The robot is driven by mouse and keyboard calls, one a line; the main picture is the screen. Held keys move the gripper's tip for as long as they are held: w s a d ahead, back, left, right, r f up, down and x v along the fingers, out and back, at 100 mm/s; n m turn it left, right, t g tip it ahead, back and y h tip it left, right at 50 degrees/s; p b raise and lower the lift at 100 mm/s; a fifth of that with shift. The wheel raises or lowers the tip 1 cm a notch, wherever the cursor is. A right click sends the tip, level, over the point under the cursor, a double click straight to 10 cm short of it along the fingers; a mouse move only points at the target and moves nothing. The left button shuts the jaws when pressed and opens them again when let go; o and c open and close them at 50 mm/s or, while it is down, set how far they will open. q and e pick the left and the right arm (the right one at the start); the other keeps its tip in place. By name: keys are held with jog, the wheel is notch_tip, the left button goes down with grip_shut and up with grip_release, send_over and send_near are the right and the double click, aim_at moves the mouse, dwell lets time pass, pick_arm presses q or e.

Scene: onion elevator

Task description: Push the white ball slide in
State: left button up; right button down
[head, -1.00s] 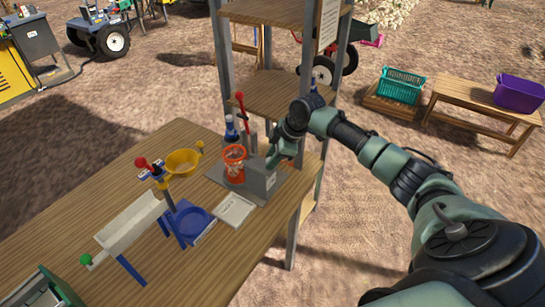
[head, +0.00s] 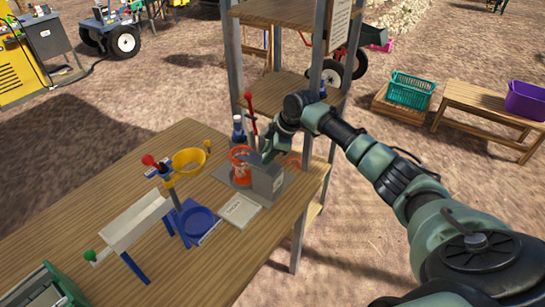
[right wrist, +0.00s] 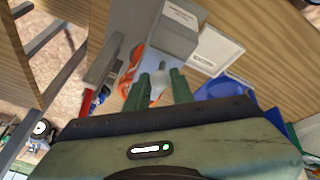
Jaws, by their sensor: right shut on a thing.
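A device with an orange basket (head: 241,168) and a grey block (head: 266,180) stands near the table's far right corner. My right gripper (head: 268,154) is just behind the grey block, close to the basket, with its fingertips partly hidden. In the right wrist view, my right gripper (right wrist: 159,88) is shut on a small white ball-shaped piece, which appears to be the white ball slide (right wrist: 158,84). Part of the orange basket (right wrist: 131,66) shows left of the fingers, and the grey block (right wrist: 176,32) is ahead of them. My left gripper is out of view.
A white label plate (head: 239,211) lies before the device. A blue-legged stand with a yellow funnel (head: 188,162) and a white chute (head: 136,221) occupies the table's middle. A red-handled lever (head: 250,108) and a shelf post (head: 302,222) stand close to my right arm.

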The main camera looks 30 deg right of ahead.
jog(key=shift+w+a, duration=0.2)
jog(key=shift+w, duration=0.25)
jog(key=c, duration=1.1)
grip_release()
notch_tip(320, 180, up, 6)
jog(key=p, duration=0.5)
